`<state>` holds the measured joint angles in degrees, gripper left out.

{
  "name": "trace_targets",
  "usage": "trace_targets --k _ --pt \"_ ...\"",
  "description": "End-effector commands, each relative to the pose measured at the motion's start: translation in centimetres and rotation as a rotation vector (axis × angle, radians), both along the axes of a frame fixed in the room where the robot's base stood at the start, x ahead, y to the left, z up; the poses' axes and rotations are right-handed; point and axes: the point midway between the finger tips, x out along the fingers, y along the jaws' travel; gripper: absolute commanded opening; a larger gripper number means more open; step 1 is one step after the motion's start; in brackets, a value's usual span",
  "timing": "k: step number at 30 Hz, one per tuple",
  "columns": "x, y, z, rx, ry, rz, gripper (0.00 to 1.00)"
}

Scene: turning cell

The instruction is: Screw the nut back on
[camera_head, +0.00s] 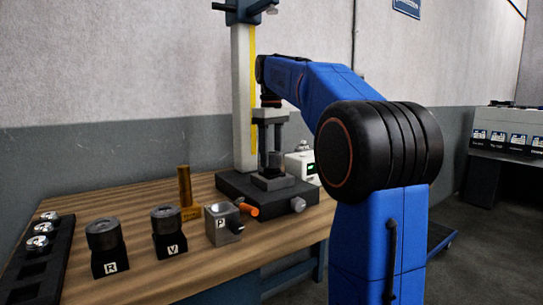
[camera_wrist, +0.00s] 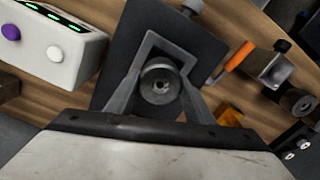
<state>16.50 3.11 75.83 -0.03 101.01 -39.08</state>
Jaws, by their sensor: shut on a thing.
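My gripper (camera_head: 272,148) points straight down over the black base (camera_head: 236,186) of the column stand. It is shut on a round, dark grey part, which also shows in the wrist view (camera_wrist: 159,84) between the two fingers (camera_wrist: 160,97). This part has a small hole or stud end at its centre; I cannot tell which, nor surely whether it is the nut. It stands upright over the square block (camera_head: 272,181) on the base. Whether it touches or is threaded onto anything below is hidden.
On the wooden bench (camera_head: 150,274) stand black holders marked R (camera_head: 110,263) and V (camera_head: 170,246) with round grey pieces, a grey block P (camera_head: 222,225), an orange handle (camera_head: 249,210) and a brass angle piece (camera_head: 185,187). A white box (camera_wrist: 50,45) with green displays stands close beside the base.

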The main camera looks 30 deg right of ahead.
Motion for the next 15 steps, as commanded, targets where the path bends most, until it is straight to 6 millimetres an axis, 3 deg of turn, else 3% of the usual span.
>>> trace_targets --k 1,2,4,15 --pt "-0.13 0.12 0.03 0.002 0.003 0.002 0.22" --pt "-0.13 0.12 0.03 0.002 0.003 0.002 0.50" --pt "-0.14 0.12 0.03 0.002 0.002 0.002 0.67" --pt "-0.03 0.05 0.31 0.001 0.001 0.003 0.70"
